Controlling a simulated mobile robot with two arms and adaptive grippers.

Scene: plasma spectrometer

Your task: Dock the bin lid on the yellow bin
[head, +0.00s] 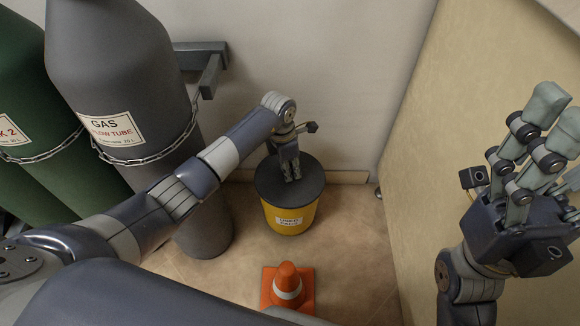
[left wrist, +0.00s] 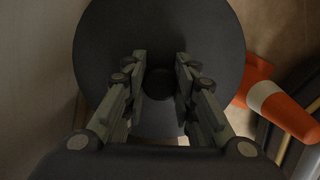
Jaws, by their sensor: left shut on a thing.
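The yellow bin (head: 290,218) stands on the floor near the back wall and carries a white label. The dark round bin lid (head: 309,187) lies over the bin's top in the head view, and appears level with it; I cannot tell whether it is fully seated. My left gripper (head: 291,174) points down at the lid's middle. In the left wrist view the lid (left wrist: 215,45) fills the centre, and my left gripper (left wrist: 160,85) is shut on its round dark knob (left wrist: 159,84). My right gripper (head: 545,130) is raised at the right, its fingers spread and empty, away from the bin.
An orange traffic cone (head: 287,285) stands just in front of the bin; it also shows in the left wrist view (left wrist: 275,100). Grey (head: 115,75) and green (head: 25,120) gas cylinders, chained, stand left. A beige wall (head: 460,110) bounds the right.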

